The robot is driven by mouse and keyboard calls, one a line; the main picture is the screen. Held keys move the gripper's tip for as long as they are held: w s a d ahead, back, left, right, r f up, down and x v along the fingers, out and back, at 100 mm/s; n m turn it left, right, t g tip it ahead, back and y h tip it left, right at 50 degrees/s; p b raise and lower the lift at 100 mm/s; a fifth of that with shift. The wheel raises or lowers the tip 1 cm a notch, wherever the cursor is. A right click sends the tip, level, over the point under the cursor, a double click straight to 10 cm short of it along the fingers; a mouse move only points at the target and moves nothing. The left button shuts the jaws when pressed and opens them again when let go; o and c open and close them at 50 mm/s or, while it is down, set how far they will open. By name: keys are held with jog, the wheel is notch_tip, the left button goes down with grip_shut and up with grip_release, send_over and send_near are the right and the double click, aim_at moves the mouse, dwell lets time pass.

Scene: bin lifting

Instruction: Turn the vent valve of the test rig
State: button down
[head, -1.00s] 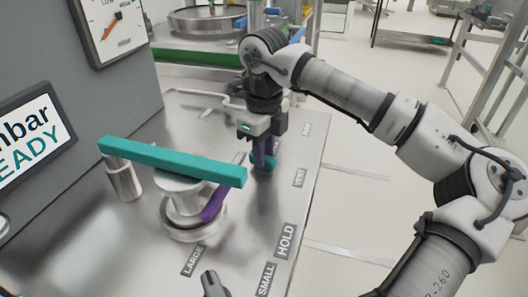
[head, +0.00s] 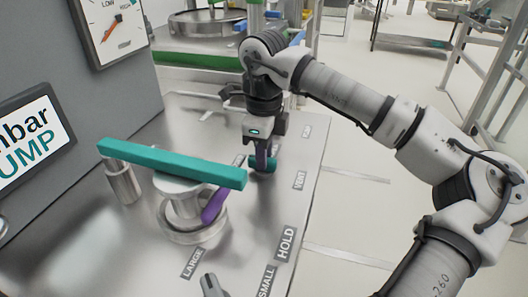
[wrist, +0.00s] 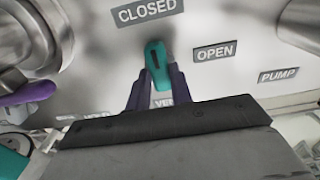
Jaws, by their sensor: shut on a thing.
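The vent valve is a small teal handle (head: 264,166) beside the VENT label on the metal panel. In the wrist view the teal handle (wrist: 156,58) has a dark slot line and points up towards the CLOSED label (wrist: 147,11). The OPEN label (wrist: 215,52) is to its right. My gripper (head: 262,157) reaches down from above, and its purple fingers (wrist: 158,78) are shut on the handle, one on each side. The handle's lower part is partly hidden between the fingers in the wrist view.
A long teal bar (head: 172,162) lies across metal posts left of my gripper, with a purple lever (head: 214,205) under its right end. A screen (head: 28,135) reads "PUMP" in part. A gauge (head: 115,26) hangs above.

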jog(key=c, duration=1.2)
grip_release()
jog(key=shift+c, duration=0.2)
notch_tip(320, 180, up, 14)
jog(key=shift+p, duration=0.3)
jog(key=shift+f, duration=0.1)
